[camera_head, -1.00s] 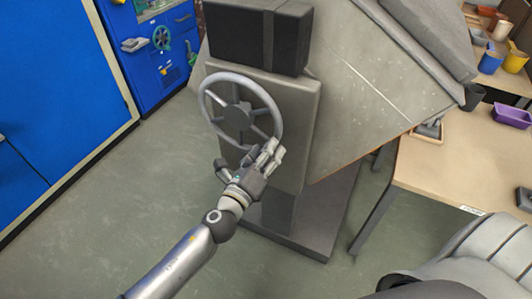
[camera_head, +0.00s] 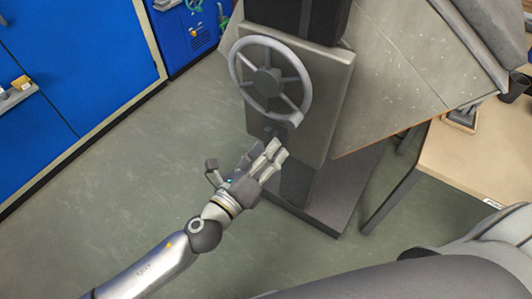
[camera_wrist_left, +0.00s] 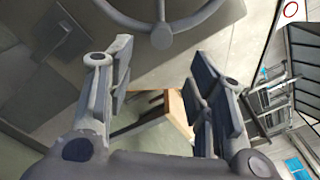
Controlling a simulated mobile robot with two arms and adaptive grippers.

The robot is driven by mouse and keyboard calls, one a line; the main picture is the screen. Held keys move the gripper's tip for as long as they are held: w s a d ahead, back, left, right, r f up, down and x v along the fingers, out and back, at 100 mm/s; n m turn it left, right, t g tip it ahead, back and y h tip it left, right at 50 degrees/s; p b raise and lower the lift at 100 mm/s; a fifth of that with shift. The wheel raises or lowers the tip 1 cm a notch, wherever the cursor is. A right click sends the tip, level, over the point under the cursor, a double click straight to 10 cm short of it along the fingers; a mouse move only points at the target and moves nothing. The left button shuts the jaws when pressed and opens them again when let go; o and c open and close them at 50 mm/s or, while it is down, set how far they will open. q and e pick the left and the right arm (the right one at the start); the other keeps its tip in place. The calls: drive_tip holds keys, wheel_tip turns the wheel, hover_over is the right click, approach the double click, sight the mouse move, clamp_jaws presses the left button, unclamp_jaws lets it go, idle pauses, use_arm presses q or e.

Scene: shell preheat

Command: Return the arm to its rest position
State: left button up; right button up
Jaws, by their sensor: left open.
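My left gripper (camera_head: 245,165) is open and empty in the head view. It sits just below and in front of a grey handwheel (camera_head: 270,78) with several spokes. The wheel is mounted on the grey front panel of a machine (camera_head: 335,85). In the left wrist view my left gripper (camera_wrist_left: 160,85) has its fingers spread apart with nothing between them. The lower rim of the handwheel (camera_wrist_left: 185,22) shows beyond the fingertips, apart from them. My right gripper is not seen.
A wooden-topped table (camera_head: 465,160) stands at the right. Blue cabinets (camera_head: 80,60) stand at the left. The machine's base plate (camera_head: 335,200) is on the floor behind the gripper. Green floor (camera_head: 110,190) is clear between the cabinets and my left arm.

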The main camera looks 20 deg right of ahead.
use_arm(q)
drive_tip(key=shift+a, duration=0.1)
idle(0.5)
